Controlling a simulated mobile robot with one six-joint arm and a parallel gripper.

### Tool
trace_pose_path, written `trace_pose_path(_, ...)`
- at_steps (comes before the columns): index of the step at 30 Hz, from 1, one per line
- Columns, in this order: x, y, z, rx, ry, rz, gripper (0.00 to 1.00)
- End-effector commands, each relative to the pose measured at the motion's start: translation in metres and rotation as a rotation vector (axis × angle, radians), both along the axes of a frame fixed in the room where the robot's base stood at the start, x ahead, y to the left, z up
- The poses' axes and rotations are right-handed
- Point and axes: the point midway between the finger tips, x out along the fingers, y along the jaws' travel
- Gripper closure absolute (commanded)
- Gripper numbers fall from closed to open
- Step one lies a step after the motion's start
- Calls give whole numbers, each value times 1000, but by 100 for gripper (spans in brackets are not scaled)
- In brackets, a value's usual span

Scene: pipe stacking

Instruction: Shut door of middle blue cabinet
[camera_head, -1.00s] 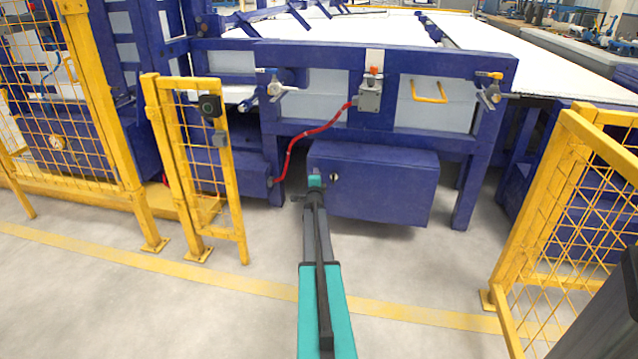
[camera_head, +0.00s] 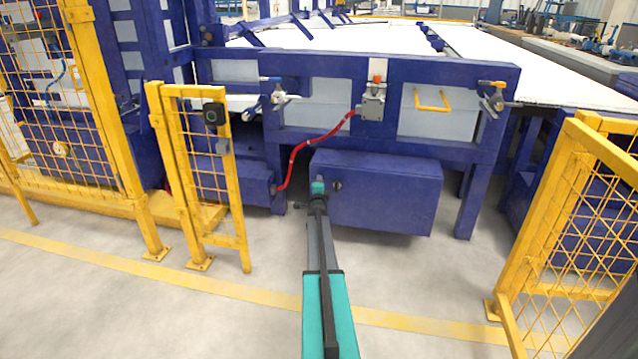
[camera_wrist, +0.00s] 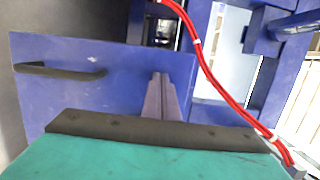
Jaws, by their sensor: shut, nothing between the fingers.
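The middle blue cabinet (camera_head: 385,195) hangs low under the blue frame in the head view. A small dark round fitting (camera_head: 337,185) shows near its left edge. My gripper (camera_head: 318,187) is at the left edge of its front face. In the wrist view, my gripper's fingers (camera_wrist: 162,97) are together and empty, over a flat blue panel (camera_wrist: 110,85) with a dark bar handle (camera_wrist: 60,70) at left. Touch between fingers and panel cannot be told. How far the door stands open is unclear.
A red hose (camera_head: 318,142) runs close to the cabinet's upper left; it crosses the wrist view too (camera_wrist: 215,85). A yellow mesh gate (camera_head: 205,175) stands left, and a yellow mesh fence (camera_head: 575,230) right. The floor in front is clear.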

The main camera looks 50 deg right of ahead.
Motion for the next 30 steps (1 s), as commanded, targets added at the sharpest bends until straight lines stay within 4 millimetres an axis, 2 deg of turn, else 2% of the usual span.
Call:
trace_pose_path(1, -1, -7, 8, -12, -5, -6, 100)
trace_pose_path(2, -1, -4, 8, -12, -5, -5, 100)
trace_pose_path(30, -37, 95, 4, -1, -1, 5, 100)
